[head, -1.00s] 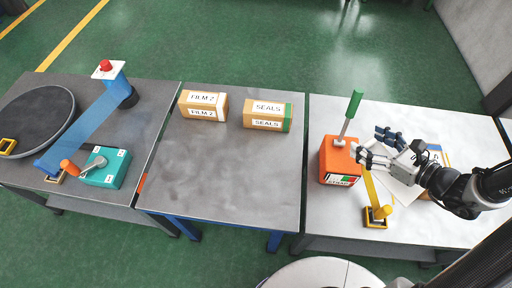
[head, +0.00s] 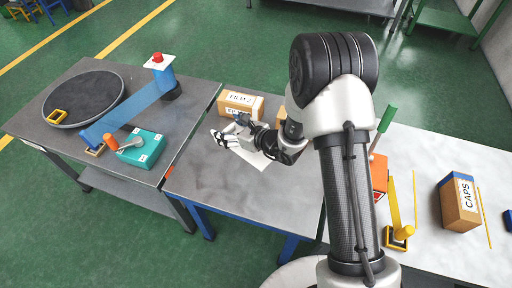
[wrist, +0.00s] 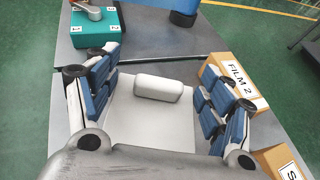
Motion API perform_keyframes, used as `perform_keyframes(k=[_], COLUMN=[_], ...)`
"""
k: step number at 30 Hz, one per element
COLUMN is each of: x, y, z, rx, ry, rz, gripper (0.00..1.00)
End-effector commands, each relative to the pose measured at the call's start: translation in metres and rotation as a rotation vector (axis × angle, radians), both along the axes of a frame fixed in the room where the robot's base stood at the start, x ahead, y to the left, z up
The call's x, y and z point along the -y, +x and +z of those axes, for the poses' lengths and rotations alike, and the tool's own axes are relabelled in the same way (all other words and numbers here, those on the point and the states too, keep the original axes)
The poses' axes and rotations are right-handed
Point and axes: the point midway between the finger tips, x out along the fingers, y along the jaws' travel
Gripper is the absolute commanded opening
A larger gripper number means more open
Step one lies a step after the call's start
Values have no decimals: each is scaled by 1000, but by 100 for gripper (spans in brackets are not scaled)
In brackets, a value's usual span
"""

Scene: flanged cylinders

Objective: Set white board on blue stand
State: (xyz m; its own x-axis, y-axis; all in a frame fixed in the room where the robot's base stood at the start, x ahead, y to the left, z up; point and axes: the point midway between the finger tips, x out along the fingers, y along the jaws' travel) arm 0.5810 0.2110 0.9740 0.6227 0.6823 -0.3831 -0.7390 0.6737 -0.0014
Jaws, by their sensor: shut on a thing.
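The white board (wrist: 150,125) is a flat white plate with a raised white block on it. It lies between the blue-padded fingers of my gripper (wrist: 158,98), which is shut on it. In the head view my gripper (head: 236,138) and the board (head: 250,158) are over the middle table, in front of the FILM 2 box. A blue post (head: 167,78) with a white top and red button, joined to a long blue bar (head: 130,108), is on the left table. A small blue thing (head: 508,220) is cut off at the right edge. I cannot tell which is the blue stand.
The FILM 2 box (head: 240,100) is close behind my gripper. A teal box (head: 142,149) with a lever and a dark turntable (head: 85,97) are on the left table. The CAPS box (head: 458,203) is on the right table. The middle table's front is clear.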

Motion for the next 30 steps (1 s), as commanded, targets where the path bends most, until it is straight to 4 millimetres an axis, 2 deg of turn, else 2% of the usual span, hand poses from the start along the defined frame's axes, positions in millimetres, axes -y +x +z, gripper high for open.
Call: perform_keyframes(k=[5, 12, 16, 19, 26, 30], x=[-4, -4, -4, -4, -4, -4], y=[0, 0, 0, 0, 0, 0], z=[-36, -102, -133, -149, -163, -184], rx=[-6, -6, -3, -3, -1, -2], ry=[0, 0, 0, 0, 0, 1], rz=[-5, -4, -4, -4, -4, -3], gripper=[51, 51, 51, 51, 51, 51])
